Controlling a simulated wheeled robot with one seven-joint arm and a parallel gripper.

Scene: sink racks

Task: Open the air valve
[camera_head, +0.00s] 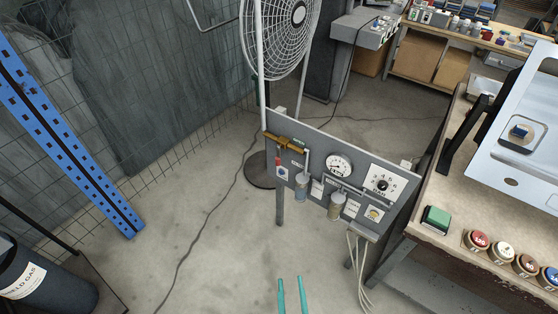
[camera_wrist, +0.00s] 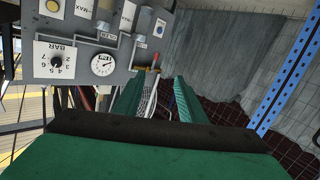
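A grey air panel (camera_head: 320,178) stands on legs in the middle of the head view. At its upper left is a brass pipe fitting (camera_head: 288,141) with a small red valve handle (camera_head: 278,161) pointing down. In the wrist view the panel (camera_wrist: 85,60) fills the upper left, and the red handle (camera_wrist: 155,61) shows beyond my fingertips, between them in the picture. My gripper (camera_head: 290,281) shows as two teal fingers at the bottom of the head view, in front of the panel and apart from it. In the wrist view my gripper (camera_wrist: 157,88) is open and empty.
The panel carries a pressure gauge (camera_head: 339,166), a BAR dial (camera_head: 383,185) and two filter bowls. A fan (camera_head: 285,35) stands behind it. A workbench (camera_head: 455,200) with coloured buttons is at the right. A blue post (camera_head: 70,135) is at the left.

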